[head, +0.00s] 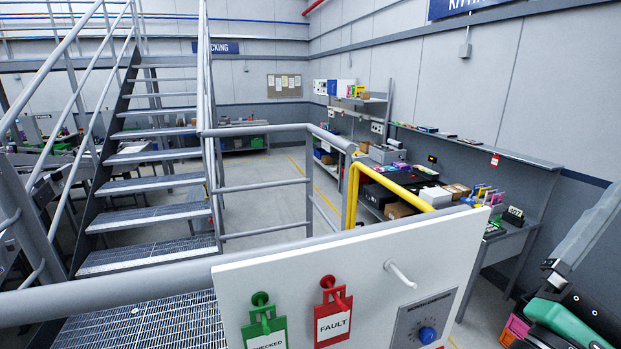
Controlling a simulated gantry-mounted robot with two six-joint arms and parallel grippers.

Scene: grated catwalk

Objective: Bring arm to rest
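A grey arm link (592,232), apparently of my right arm, comes in from the right edge and slopes down to a small dark end part (556,270). I cannot make out two fingertips there, nor whether anything is held. It is to the right of the white board (350,262) and apart from it. My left arm and gripper are not in view. The board carries a green "CHECKED" tag (266,335) and a red "FAULT" tag (333,322), each on a peg. A white peg (400,274) on it is bare.
Metal stairs (150,190) rise at left. A workbench (500,240) lines the right wall. Green and pink items (570,322) fill the lower right corner.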

